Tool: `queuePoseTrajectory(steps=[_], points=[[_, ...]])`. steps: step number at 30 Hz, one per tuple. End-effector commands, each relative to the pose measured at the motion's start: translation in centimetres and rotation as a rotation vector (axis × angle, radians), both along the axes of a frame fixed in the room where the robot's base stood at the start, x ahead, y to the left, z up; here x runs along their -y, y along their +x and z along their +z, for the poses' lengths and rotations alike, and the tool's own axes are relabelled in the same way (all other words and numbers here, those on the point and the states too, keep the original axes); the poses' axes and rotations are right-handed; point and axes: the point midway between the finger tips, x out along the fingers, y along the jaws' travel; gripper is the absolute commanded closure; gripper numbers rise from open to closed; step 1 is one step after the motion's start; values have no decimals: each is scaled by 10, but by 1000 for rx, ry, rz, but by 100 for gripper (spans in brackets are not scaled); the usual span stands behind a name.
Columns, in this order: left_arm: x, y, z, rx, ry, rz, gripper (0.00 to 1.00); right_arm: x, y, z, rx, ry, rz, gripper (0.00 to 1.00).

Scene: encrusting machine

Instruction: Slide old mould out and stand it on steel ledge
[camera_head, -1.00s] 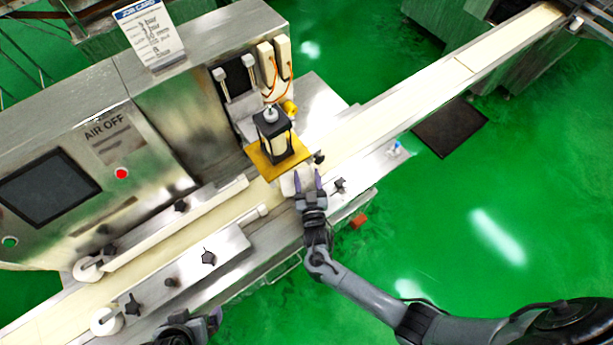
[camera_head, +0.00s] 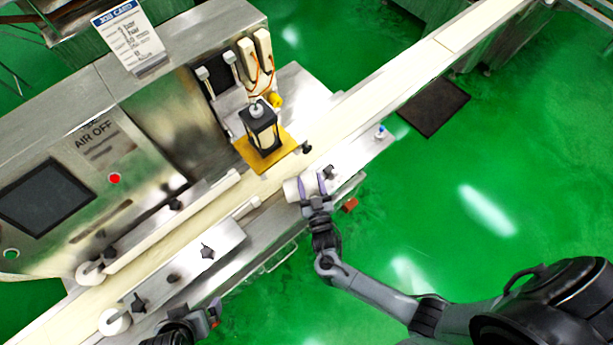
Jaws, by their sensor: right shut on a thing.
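The old mould looks like a white block (camera_head: 291,191), held between the purple fingers of my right gripper (camera_head: 312,186). The fingers hide part of it. It is apart from the yellow plate (camera_head: 281,158) under the black-framed head (camera_head: 263,133), on the near side of the pale belt. It is at or over the steel ledge (camera_head: 352,156); I cannot tell whether it touches the ledge. My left gripper (camera_head: 212,314) is at the bottom edge, away from the mould, and its finger opening is unclear.
Black star knobs (camera_head: 329,172) stand on the ledge near the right gripper, and a small blue-and-white item (camera_head: 380,132) stands farther right. A red-brown block (camera_head: 350,205) is below the ledge edge. The ledge between knob and blue item is clear.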

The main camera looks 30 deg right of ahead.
Motion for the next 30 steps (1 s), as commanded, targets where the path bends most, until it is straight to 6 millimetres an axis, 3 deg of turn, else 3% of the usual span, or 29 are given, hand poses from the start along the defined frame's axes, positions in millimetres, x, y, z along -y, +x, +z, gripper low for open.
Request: queuePoseTrajectory(steps=[18,30], points=[[3,0,16,0,-12,8,0,8,-41,1,2,-1,-1,87],[3,0,17,0,-11,8,0,9,-47,1,3,-1,0,87]])
